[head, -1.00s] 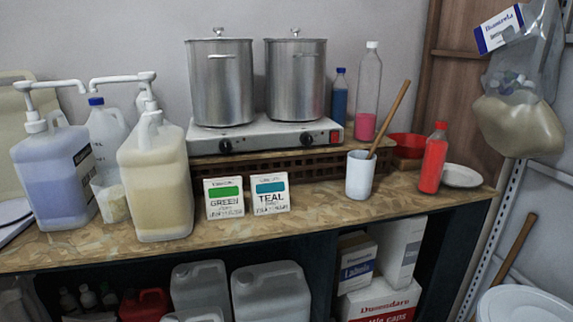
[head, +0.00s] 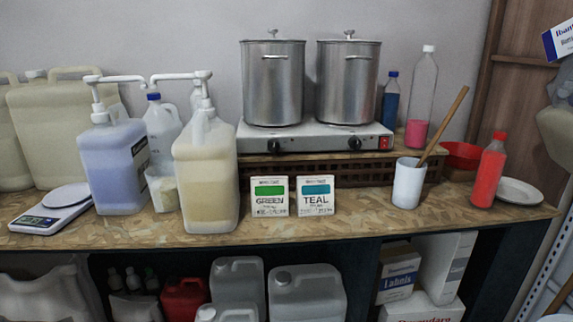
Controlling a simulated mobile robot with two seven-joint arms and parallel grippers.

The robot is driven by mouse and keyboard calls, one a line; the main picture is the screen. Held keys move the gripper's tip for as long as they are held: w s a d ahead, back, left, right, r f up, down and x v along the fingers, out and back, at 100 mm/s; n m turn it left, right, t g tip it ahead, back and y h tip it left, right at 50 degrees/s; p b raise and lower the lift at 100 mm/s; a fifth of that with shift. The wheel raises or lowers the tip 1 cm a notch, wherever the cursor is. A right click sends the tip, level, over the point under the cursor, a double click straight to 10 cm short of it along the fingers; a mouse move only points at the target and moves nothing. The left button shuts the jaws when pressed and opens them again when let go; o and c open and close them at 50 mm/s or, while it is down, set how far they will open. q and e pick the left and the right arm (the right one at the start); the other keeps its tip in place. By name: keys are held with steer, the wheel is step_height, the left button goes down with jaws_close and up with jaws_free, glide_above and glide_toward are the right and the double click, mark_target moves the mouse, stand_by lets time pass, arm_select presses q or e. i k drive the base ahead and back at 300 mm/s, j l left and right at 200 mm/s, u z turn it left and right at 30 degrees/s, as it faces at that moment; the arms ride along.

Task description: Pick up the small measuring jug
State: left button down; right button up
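A small translucent jug-like vessel (head: 163,190) with a cream tint stands on the bench at left, between two pump containers. The cream pump container (head: 205,175) partly hides its right side. A white cup (head: 407,185) with a wooden stick (head: 443,125) leaning in it stands at right, in front of the hotplate's wooden stand. I cannot tell for sure which of these vessels is the measuring jug. Neither of my grippers shows in the head view.
A blue pump container (head: 115,165) and a digital scale (head: 62,202) stand at left. GREEN (head: 269,197) and TEAL (head: 315,196) cartons stand mid-bench. A hotplate (head: 310,138) carries two steel pots. A red bottle (head: 488,172) stands at right. Bench (head: 340,222) front is mostly clear.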

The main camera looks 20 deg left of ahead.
mark_target(160, 178)
steer(key=u, duration=1)
steer(key=j+z, duration=0.35)
steer(key=k+j+z, duration=0.1)
steer(key=j+z, duration=0.2)
steer(key=j, duration=0.25)
steer(key=k+j+z, duration=0.15)
steer(key=j+z, duration=0.2)
steer(key=j, duration=0.1)
